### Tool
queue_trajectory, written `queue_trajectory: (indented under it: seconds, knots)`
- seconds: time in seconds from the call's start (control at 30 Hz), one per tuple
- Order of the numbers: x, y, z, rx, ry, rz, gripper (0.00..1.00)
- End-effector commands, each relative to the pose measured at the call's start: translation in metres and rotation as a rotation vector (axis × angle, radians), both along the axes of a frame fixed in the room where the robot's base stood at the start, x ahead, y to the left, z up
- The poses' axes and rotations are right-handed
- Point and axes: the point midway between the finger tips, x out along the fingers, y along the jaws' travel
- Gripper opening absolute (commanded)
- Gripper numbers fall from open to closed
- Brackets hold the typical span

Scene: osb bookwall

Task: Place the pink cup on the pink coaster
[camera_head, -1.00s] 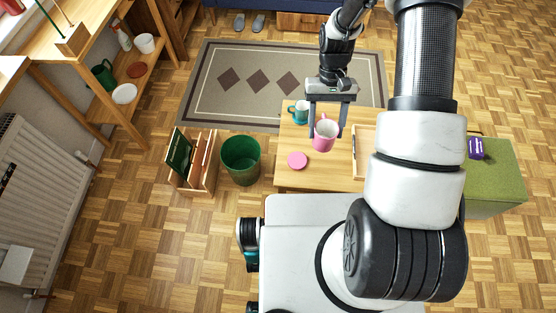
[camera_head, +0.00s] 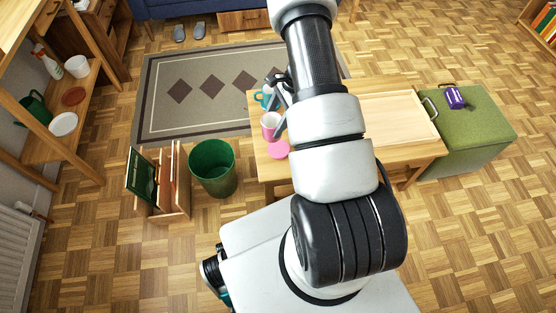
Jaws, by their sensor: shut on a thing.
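The pink cup (camera_head: 269,122) is upright above or on the left part of the wooden table; I cannot tell its height. My gripper (camera_head: 277,116) is shut on it, partly hidden behind my own arm. The flat, round pink coaster (camera_head: 278,150) lies on the table, just in front of the cup in the picture. The cup appears close to the coaster's far side, not over its middle.
A teal cup (camera_head: 263,97) stands close behind the pink cup. A wooden tray (camera_head: 402,116) takes up the table's right side. A green bin (camera_head: 212,167) stands left of the table, and a green ottoman (camera_head: 468,140) bears a purple object (camera_head: 454,98).

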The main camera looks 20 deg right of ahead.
Motion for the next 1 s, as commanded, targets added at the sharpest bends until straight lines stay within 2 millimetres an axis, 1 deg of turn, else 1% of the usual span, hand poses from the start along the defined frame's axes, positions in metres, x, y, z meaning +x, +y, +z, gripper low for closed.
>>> queue_trajectory:
  seconds: [0.03, 0.1, 0.23, 0.4, 0.5, 0.67, 0.9, 1.0]
  knots:
    - [0.006, -0.011, -0.020, -0.001, -0.001, -0.072, 0.26]
    - [0.012, -0.023, -0.026, 0.000, -0.002, -0.150, 0.26]
    - [0.017, -0.033, -0.040, 0.002, -0.001, -0.220, 0.26]
    - [0.017, -0.033, -0.072, 0.002, 0.001, -0.228, 0.26]
    - [0.017, -0.033, -0.085, 0.002, 0.000, -0.226, 0.26]
    - [0.017, -0.033, -0.096, 0.003, -0.002, -0.225, 0.26]
    - [0.017, -0.033, -0.128, 0.002, -0.001, -0.224, 0.26]
    - [0.018, -0.033, -0.129, 0.002, -0.002, -0.224, 0.26]
